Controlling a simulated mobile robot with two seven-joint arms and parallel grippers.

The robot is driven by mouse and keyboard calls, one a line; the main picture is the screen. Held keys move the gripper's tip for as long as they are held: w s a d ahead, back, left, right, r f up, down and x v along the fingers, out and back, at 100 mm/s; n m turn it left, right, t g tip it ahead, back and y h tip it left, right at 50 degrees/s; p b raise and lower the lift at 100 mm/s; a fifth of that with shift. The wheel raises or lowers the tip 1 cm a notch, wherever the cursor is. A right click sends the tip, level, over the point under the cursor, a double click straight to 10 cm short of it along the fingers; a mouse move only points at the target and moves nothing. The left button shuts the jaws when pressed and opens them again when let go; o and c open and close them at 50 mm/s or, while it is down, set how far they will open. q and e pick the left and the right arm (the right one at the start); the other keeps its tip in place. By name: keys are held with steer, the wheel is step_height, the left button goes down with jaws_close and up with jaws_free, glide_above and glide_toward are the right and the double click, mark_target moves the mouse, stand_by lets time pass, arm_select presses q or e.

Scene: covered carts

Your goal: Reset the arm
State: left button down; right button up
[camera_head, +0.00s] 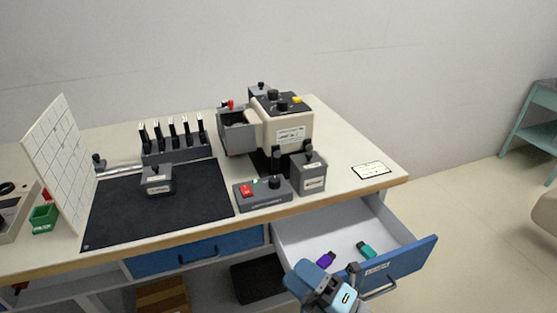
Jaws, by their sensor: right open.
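My right gripper (340,277) is at the bottom edge of the head view, just right of centre, in front of the open drawer (303,240). It looks open, and I see nothing held in it. A purple item (325,259) and a teal item (366,249) lie on the white drawer floor just beyond the gripper. The gripper covers part of the drawer's near side. My left gripper is not in view.
The drawer's blue front (400,268) juts out from the table (345,182). On the table stand a beige machine (283,130), a control box with a red switch (262,193), a grey box (309,172), a black mat (200,200) and a gridded panel (60,165). Floor at right is clear.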

steer(key=d+f+m+t+h+b, duration=0.1)
steer(key=d+f+m+t+h, duration=0.1)
steer(key=d+f+m+h, duration=0.45)
steer(key=d+f+m+t+h, duration=0.15)
steer(key=f+m+h, duration=0.25)
steer(key=m, duration=0.5)
steer(key=s+d+f+m+g+h+b, duration=0.1)
steer(key=s+d+f+m+g+h, duration=0.15)
steer(key=s+f+m, duration=0.45)
steer(key=s+d+f+m+g+h+b, duration=0.1)
steer(key=s+d+f+m+g+h, duration=0.15)
steer(key=d+f+m, duration=0.4)
step_height(320, 180, up, 13)
steer(key=s+a+n+p, duration=0.1)
steer(key=n+p, duration=0.1)
steer(key=p, duration=1.6)
steer(key=shift+s+a, duration=0.15)
